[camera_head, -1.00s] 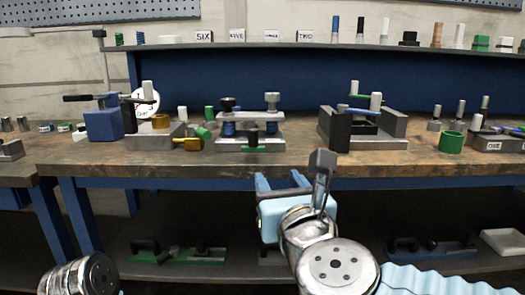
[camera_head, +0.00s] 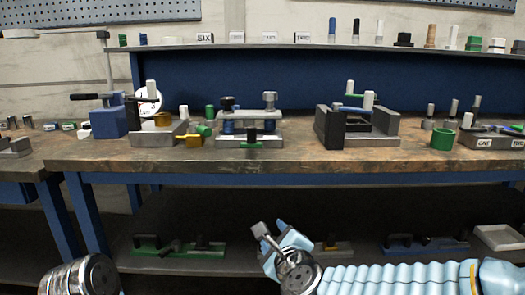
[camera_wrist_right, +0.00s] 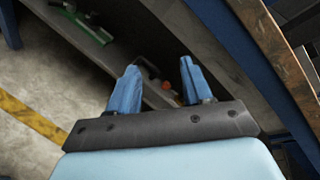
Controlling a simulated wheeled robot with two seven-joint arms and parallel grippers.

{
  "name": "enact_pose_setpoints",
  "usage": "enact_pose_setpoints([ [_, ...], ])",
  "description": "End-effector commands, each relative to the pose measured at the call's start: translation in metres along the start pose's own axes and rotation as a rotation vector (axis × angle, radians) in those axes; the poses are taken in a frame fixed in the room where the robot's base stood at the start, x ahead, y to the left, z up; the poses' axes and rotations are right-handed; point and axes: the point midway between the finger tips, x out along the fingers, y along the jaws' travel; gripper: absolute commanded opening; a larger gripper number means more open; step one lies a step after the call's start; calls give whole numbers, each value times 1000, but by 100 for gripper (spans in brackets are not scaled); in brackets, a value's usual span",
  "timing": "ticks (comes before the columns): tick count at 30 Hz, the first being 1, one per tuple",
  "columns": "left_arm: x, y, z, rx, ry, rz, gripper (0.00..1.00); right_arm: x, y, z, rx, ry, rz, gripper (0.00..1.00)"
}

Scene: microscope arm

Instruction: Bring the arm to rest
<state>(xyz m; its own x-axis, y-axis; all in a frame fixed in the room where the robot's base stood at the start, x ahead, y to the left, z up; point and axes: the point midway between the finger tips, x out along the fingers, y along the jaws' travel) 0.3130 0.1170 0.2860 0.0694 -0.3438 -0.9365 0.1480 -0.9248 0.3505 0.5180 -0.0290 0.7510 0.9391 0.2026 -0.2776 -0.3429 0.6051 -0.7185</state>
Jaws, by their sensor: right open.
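My right gripper (camera_head: 281,230) is low at the centre of the head view, in front of the lower shelf and below the bench's front edge. My right arm comes in from the lower right. In the right wrist view my right gripper (camera_wrist_right: 158,68) shows two blue fingers spread apart, with nothing held between them. The fingers appear apart from the shelf. My left gripper is out of view; only a metal part of my left arm shows at the lower left.
The wooden bench (camera_head: 320,160) carries several fixtures, including a clamp fixture (camera_head: 249,138) and a grey U-shaped block (camera_head: 358,140). The lower shelf holds a green-based fixture (camera_head: 180,248), a blue-based one (camera_head: 427,244) and a light tray (camera_head: 500,237).

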Motion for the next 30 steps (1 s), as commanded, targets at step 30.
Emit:
enact_pose_setpoints([
  [30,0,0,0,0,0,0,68,-81,352,-368,-1468,-589,1157,50],
])
